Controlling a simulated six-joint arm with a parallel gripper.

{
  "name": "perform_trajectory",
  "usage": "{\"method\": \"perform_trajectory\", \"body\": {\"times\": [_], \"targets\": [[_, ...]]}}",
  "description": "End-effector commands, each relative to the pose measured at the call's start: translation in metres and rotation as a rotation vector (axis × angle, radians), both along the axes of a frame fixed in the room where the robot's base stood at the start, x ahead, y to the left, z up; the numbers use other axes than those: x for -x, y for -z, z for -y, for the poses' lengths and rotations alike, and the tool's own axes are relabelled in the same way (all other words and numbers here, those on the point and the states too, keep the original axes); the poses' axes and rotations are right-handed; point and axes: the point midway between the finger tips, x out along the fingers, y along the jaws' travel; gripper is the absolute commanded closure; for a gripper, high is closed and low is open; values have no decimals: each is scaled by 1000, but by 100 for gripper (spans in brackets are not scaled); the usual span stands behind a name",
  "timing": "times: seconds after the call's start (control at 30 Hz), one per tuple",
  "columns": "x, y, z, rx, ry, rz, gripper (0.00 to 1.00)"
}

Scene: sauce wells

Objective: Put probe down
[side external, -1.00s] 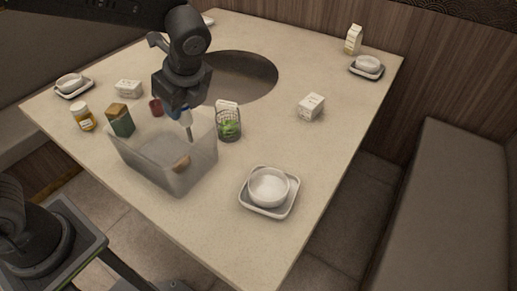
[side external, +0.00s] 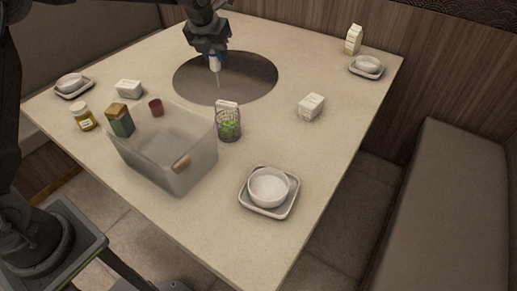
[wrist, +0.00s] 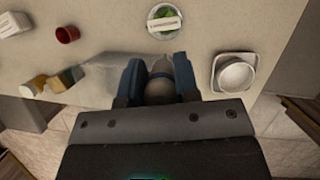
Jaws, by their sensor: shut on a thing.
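My gripper (side external: 214,58) is shut on the probe (side external: 216,66), which has a light body and a thin rod pointing down. It is held above the dark round recess (side external: 250,77) in the table, near the recess's left part in the side view. In the wrist view, the blue fingers of my gripper (wrist: 160,75) sit either side of the probe's rounded grey end (wrist: 160,90). The rod's tip looks clear of any surface, but its exact height cannot be told.
A clear bin (side external: 150,168) with a brown item stands at the table's front left. Beside it are a wire basket of greens (side external: 229,125), a green shaker (side external: 120,122), a jar (side external: 83,118) and a red cup (side external: 156,107). A bowl on a tray (side external: 269,187) stands front right.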

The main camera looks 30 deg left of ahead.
Motion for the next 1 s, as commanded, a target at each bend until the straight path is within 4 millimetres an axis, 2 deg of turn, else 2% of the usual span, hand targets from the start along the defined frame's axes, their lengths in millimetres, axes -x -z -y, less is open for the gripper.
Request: {"method": "perform_trajectory", "body": {"times": [0.1,0.3,0.4,0.53,1.0], "targets": [[0,33,-1,0,8,-8,94],[0,84,-1,-2,7,-6,94],[0,101,0,-2,6,-5,94],[-3,114,7,-1,10,-3,94],[-33,171,95,-3,11,-3,94]]}}
